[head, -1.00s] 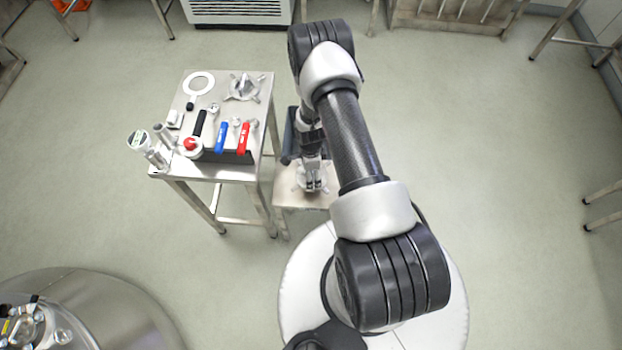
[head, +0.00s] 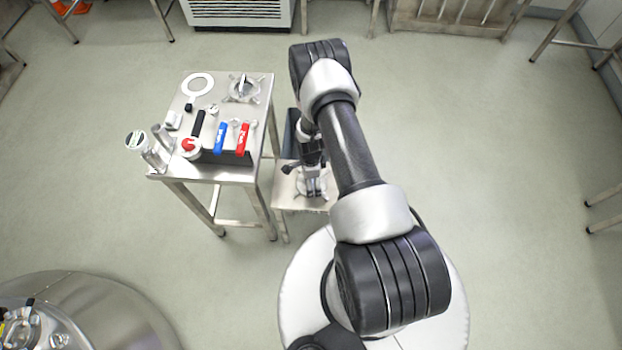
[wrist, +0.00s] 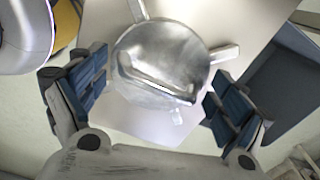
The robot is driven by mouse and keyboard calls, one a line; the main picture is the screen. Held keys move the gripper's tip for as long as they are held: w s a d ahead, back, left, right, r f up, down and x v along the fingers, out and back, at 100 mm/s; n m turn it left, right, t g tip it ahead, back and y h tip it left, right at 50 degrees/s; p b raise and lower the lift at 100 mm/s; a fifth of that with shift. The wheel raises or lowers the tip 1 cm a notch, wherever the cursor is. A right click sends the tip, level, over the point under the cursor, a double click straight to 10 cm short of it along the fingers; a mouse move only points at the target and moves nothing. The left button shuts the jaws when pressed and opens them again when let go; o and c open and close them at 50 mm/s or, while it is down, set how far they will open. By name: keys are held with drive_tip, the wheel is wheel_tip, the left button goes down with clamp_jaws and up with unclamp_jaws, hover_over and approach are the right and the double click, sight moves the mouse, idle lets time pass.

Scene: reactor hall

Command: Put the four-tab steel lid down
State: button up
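A round steel lid with tabs (wrist: 160,50) rests on a low steel stand; three tabs and its raised central ridge show in the wrist view. In the head view the same lid (head: 312,188) is partly hidden under my gripper (head: 311,168). In the wrist view my gripper (wrist: 158,80) is open, its blue-padded fingers apart on either side of the lid, with visible gaps to it. The low stand (head: 285,198) carries the lid on its bare top.
A taller steel table (head: 258,130) stands left, with a second tabbed lid (head: 244,88), a white ring (head: 197,85), a blue-handled tool (head: 220,138) and a red-handled tool (head: 243,138). A dark bin (wrist: 285,85) lies beside the stand. A steel vessel (head: 110,305) is front left.

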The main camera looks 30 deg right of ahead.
drive_tip(key=shift+o, duration=0.4)
drive_tip(key=w+a+r+n+t+p, duration=0.1)
drive_tip(key=a+r+n, duration=0.15)
drive_tip(key=r, duration=1.25)
drive_tip(key=a+r+n+p, duration=0.1)
drive_tip(key=r+n, duration=0.3)
drive_tip(key=r, duration=1)
drive_tip(key=w+a+r+n+t+p, duration=0.1)
drive_tip(key=a+r+n+p, duration=0.15)
drive_tip(key=r, duration=1.25)
drive_tip(key=s+a+r+n+t+b, duration=0.15)
drive_tip(key=s+a+r+n, duration=0.25)
drive_tip(key=s+r+n, duration=0.55)
drive_tip(key=s+a+r+n, duration=0.1)
drive_tip(key=s+r+n, duration=0.1)
drive_tip(key=s+r, duration=0.2)
drive_tip(key=s+a+r+n+t, duration=0.1)
drive_tip(key=s+r, duration=0.2)
drive_tip(key=s, duration=0.5)
drive_tip(key=shift+a+r+n, duration=0.2)
drive_tip(key=shift+r+n, duration=0.15)
drive_tip(key=shift+r, duration=0.05)
